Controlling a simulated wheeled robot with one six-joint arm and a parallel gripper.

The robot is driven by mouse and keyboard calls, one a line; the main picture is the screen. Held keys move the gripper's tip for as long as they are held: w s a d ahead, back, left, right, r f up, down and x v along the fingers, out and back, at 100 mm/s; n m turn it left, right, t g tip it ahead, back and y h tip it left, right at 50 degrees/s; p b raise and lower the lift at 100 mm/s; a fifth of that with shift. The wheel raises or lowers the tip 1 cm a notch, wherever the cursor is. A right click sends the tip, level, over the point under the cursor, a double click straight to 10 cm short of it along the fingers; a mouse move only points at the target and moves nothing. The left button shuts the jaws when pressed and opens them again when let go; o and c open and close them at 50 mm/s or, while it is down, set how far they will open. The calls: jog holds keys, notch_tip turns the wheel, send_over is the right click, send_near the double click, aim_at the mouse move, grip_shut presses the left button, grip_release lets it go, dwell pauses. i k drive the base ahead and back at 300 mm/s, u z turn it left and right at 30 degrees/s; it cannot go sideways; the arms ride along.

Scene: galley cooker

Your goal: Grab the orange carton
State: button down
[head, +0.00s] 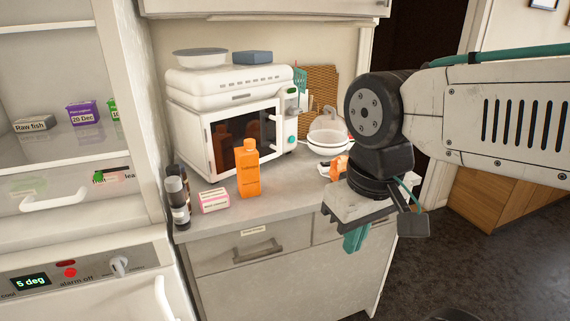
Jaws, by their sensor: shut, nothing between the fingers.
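The orange carton (248,172) stands upright on the worktop in front of the white microwave, with its cap on top and small dark print on its front. My gripper (355,239) is to the right of it, in front of the worktop's right part and pointing down. Its teal fingers are shut and empty, clearly apart from the carton. My gripper's body hides part of the worktop's right end.
A pink-and-white box (214,200) and dark-capped bottles (178,198) stand left of the carton. The microwave (232,130) is close behind it. A white bowl (328,146) and a small orange-and-white item (338,168) are to the right. The worktop's front edge is clear.

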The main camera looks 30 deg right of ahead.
aim_at(247, 160)
jog(key=z, duration=3.6)
jog(key=k, duration=2.3)
jog(key=u, duration=1.6)
jog(key=i, duration=0.5)
jog(key=u, duration=0.05)
